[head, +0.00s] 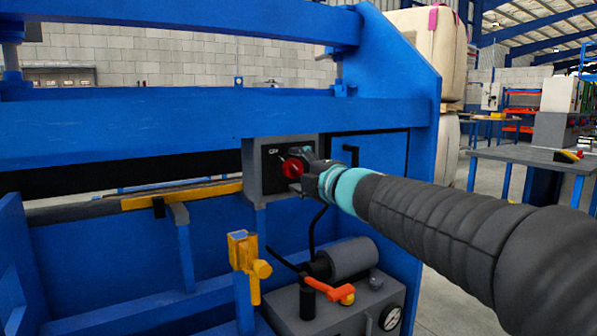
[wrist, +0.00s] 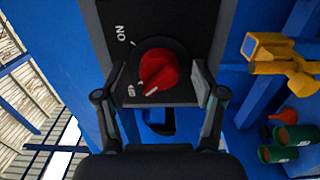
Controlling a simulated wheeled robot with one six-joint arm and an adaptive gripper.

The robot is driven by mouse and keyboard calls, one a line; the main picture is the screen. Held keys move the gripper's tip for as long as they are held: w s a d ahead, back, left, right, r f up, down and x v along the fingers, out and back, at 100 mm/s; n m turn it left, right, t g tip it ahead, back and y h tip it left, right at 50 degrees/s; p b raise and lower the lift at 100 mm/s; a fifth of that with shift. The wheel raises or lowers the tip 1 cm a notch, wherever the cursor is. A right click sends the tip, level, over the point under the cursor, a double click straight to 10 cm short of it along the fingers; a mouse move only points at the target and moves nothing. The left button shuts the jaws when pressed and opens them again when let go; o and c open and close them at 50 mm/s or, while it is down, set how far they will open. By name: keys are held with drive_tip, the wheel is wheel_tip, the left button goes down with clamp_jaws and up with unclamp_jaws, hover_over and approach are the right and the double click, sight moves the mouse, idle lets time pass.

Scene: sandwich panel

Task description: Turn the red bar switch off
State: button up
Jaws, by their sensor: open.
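The red bar switch (head: 292,166) is a round red knob with a raised bar on a black panel in a grey box (head: 252,178). In the wrist view the red bar switch (wrist: 160,69) lies between my fingers, with an ON label (wrist: 122,33) at upper left and an OFF label (wrist: 131,90) at lower left. The bar slants, its lower end near a white mark beside OFF. My gripper (wrist: 155,92) is open, one finger on each side of the knob. I cannot tell whether they touch it. In the head view my gripper (head: 300,171) partly hides the knob.
The box sits on a blue machine frame (head: 120,125). Below are a yellow clamp-like part (head: 243,250), an orange lever (head: 325,289), a grey cylinder (head: 350,258) and a gauge (head: 390,318). A blue door with a black handle (head: 350,155) is right of the box.

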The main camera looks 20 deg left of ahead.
drive_tip(key=shift+d, duration=0.1)
drive_tip(key=v, duration=1.2)
drive_tip(key=shift+s, duration=0.1)
